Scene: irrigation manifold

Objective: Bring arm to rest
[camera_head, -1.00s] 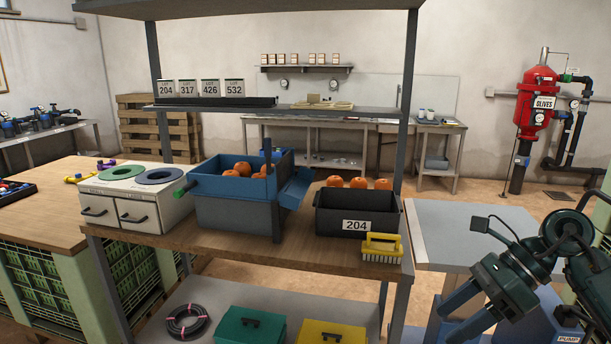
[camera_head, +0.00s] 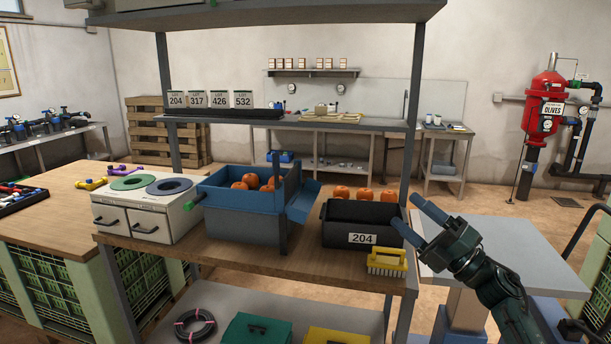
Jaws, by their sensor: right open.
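My right gripper (camera_head: 418,218) is in the head view at the right, in front of the grey side table and beside the right shelf post. Its two blue fingers are spread apart and point up and to the left, with nothing between them. The dark green arm (camera_head: 500,290) reaches up from the lower right corner. The fingers appear close to the right end of the black bin (camera_head: 340,238) marked 204; I cannot tell whether they touch it. My left gripper is not in view.
A yellow brush (camera_head: 387,262) lies at the shelf's front edge. A blue sorting box (camera_head: 240,222) with orange fruit stands left of the black bin, and a white two-drawer unit (camera_head: 130,221) further left. The grey side table (camera_head: 535,262) has a bare top. Shelf posts stand upright nearby.

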